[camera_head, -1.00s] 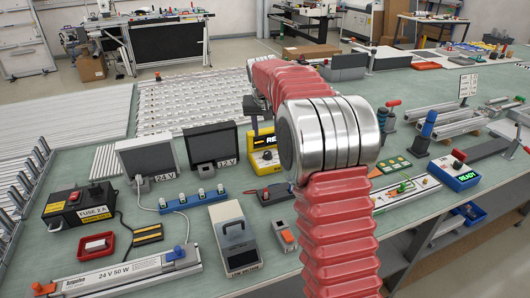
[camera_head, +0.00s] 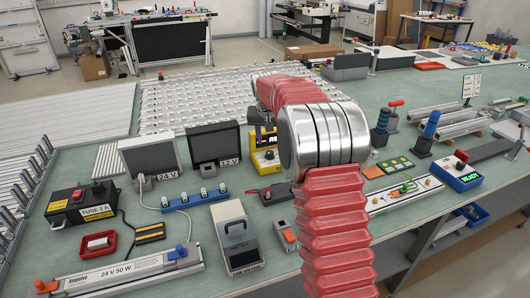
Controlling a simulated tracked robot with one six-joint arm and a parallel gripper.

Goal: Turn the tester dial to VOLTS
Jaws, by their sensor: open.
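I cannot make out which unit is the tester, and no dial lettering reading VOLTS is legible. A yellow unit (camera_head: 264,160) with a dark display and a round dark knob stands behind my arm, partly hidden by it. A grey meter-like case (camera_head: 238,236) with a handle stands at front centre. My red, ribbed arm with its silver joint fills the middle.
Two dark-faced panels marked 24 V (camera_head: 151,158) and 12 V (camera_head: 214,146) stand left of the yellow unit. A black fuse box (camera_head: 82,206) and a red tray (camera_head: 98,243) lie at left.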

